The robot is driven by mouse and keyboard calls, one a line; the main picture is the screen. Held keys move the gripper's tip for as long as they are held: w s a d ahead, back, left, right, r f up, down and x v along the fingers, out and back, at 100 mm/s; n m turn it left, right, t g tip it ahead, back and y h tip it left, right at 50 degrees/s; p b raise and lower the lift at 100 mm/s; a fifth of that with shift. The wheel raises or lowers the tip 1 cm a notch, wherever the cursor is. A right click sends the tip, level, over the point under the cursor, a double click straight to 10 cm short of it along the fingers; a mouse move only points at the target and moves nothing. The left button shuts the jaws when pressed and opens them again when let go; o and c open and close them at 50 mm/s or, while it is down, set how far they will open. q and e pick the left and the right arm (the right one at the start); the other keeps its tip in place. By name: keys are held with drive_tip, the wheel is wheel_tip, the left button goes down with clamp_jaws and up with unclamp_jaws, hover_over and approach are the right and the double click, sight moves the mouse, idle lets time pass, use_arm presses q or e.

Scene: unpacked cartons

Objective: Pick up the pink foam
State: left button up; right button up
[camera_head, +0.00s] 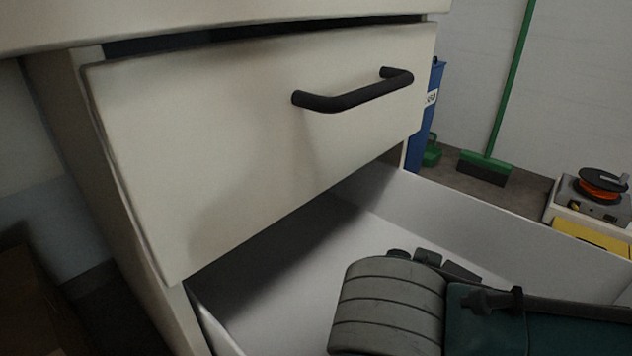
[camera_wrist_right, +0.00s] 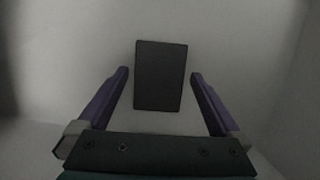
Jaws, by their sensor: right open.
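No clearly pink thing shows in either view. In the right wrist view a dark grey rectangular block (camera_wrist_right: 161,60) lies on the pale drawer floor; in this dim light I cannot tell whether it is the pink foam. My right gripper (camera_wrist_right: 159,73) is open, with its two purple fingers on either side of the block and gaps between. I cannot tell how high the fingertips are above the floor. In the head view my right arm reaches into the open drawer (camera_head: 500,222) and hides the block. My left gripper is in neither view.
A cream drawer front (camera_head: 230,140) with a black handle (camera_head: 352,93) overhangs the open drawer's back. Drawer walls surround my right arm. Beyond stand a green broom (camera_head: 488,165), a blue bin (camera_head: 429,115) and an orange reel (camera_head: 601,184).

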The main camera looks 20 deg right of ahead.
drive_tip(key=shift+r, duration=0.1)
drive_tip(key=c, duration=1.2)
drive_tip(key=shift+c, duration=0.2)
drive_tip(key=shift+r, duration=0.15)
